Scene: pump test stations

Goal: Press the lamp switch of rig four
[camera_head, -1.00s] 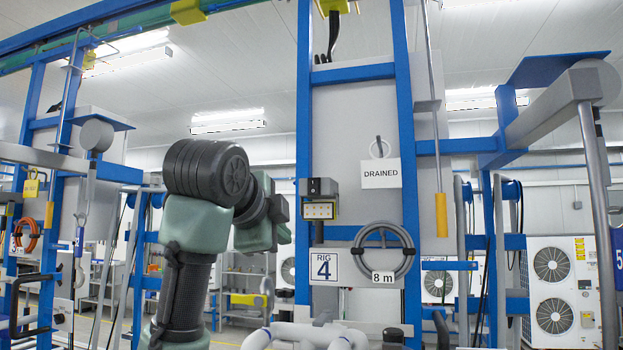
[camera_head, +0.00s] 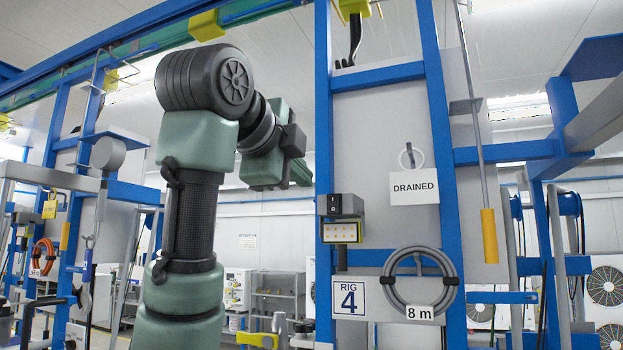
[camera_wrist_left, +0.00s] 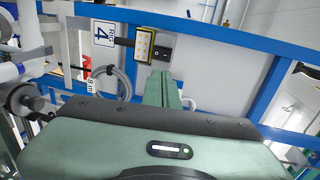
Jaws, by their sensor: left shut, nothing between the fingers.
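The lamp switch (camera_head: 333,205) of rig four is a black rocker on a grey box on the rig's left post. The rig's sign (camera_head: 349,298) reads "RIG 4". My left gripper (camera_head: 302,173) is shut and empty, left of and a little above the switch, apart from it in the picture. In the left wrist view, the shut green fingers (camera_wrist_left: 162,78) point toward the switch (camera_wrist_left: 162,53), with the lamp (camera_wrist_left: 143,45) beside it. My right gripper is out of view.
A "DRAINED" tag (camera_head: 414,188) hangs on the grey panel. A coiled hose (camera_head: 386,283) marked "8 m" hangs lower. Blue posts (camera_head: 324,110) frame the panel. A yellow-handled rod (camera_head: 489,235) hangs to the right.

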